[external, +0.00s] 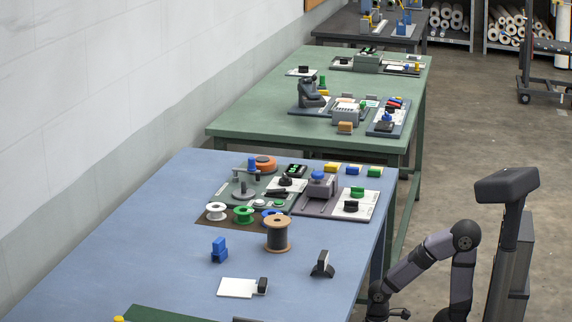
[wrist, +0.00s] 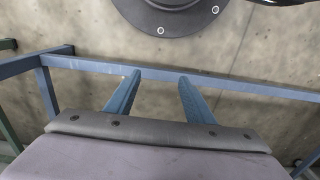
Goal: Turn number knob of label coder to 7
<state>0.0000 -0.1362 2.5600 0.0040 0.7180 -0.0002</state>
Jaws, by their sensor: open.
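A group of small devices stands on the blue table in the external view. One panel has a black knob on a white dial plate (external: 287,184); another, at the right, has a black knob (external: 351,206) and a green knob (external: 357,191) on a white plate. I cannot tell which is the label coder, and no numbers are readable. My gripper (wrist: 159,76) is open and empty in the wrist view, its two fingers apart over floor and a blue table-frame bar. No knob shows there. In the external view my arm is low beside the table's right edge, away from the devices.
The blue table (external: 165,225) also holds a brown spool (external: 278,235), a blue block (external: 219,250), a white plate (external: 238,287) and a black stand (external: 322,264). A green table (external: 260,125) with more devices is behind. The table's right edge lies between my arm and the devices.

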